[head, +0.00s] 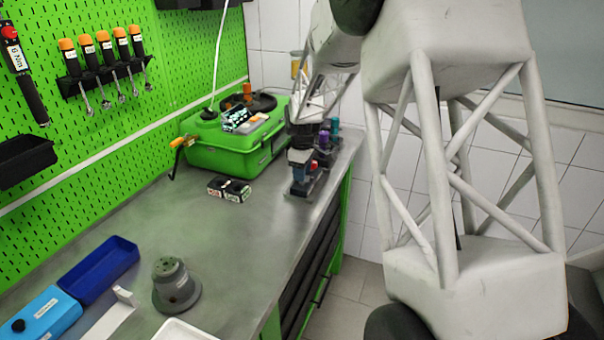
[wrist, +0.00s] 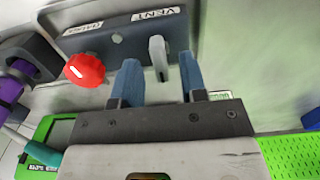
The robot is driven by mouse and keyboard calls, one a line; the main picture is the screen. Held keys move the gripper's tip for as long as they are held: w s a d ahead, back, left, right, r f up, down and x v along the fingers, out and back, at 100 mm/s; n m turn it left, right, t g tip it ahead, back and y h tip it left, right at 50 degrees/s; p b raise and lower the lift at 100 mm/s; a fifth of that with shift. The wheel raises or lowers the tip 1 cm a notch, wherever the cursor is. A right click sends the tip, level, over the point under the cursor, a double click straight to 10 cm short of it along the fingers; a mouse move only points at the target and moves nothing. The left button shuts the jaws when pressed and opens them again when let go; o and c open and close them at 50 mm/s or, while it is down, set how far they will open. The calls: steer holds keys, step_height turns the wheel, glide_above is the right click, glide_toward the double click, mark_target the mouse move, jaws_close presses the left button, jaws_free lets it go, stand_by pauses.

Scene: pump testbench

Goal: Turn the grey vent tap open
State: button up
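The grey vent tap (wrist: 158,56) is a small upright lever on a dark grey block (wrist: 120,42), below a label reading VENT, in the wrist view. My gripper (wrist: 157,64) is open, its two blue fingers pointing at the block. The tap lies between the fingertips in the picture, with a visible gap on each side. I cannot tell how deep the fingers reach around it. In the head view my gripper (head: 302,150) is over the small valve unit (head: 303,182) at the bench's far right edge; the tap cannot be made out there.
A red knob (wrist: 85,70) labelled GAUGE sits left of the left finger. Purple (wrist: 10,90) and teal (wrist: 42,152) parts are farther left. In the head view a green case (head: 225,150) and a small black box (head: 229,188) stand left of the unit.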

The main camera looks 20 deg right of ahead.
mark_target(301, 185)
steer(key=shift+r, duration=3.5)
steer(key=s+a+r+m+t, duration=0.15)
steer(key=s+a+r, duration=0.35)
steer(key=s, duration=0.5)
steer(key=s+a+r+m, duration=0.3)
steer(key=s+a+r, duration=0.2)
steer(key=s, duration=0.6)
steer(key=s+a+f+m, duration=0.1)
steer(key=s+a+m, duration=0.1)
steer(key=s, duration=0.9)
steer(key=s+a+f+m+t, duration=0.1)
steer(key=s+a+m, duration=0.2)
steer(key=s, duration=0.8)
steer(key=shift+s, duration=0.15)
